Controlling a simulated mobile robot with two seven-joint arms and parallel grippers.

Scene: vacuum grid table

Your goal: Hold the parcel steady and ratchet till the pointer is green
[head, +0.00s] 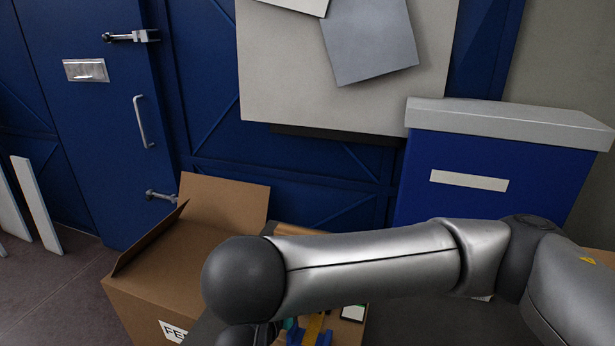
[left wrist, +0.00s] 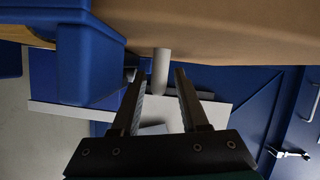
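In the head view my arm from the right crosses the lower middle and hides most of the work area. Below it show a yellow-orange strap (head: 313,328), a blue part (head: 295,337) and a small white-and-green panel (head: 353,313); I cannot read a pointer. In the left wrist view my left gripper (left wrist: 158,73) is open. A light grey cylindrical handle (left wrist: 160,70) lies between its fingertips, with gaps on both sides. A blue block (left wrist: 88,65) is beside the left finger. A brown surface (left wrist: 220,25), perhaps the parcel, fills the top. My right gripper is hidden.
An open cardboard box (head: 160,275) stands at the lower left. A blue bin with a grey lid (head: 505,120) stands at the right. A blue wall with a door (head: 100,130) and a pale board (head: 280,80) are behind. Bare floor (head: 75,285) shows at the far left.

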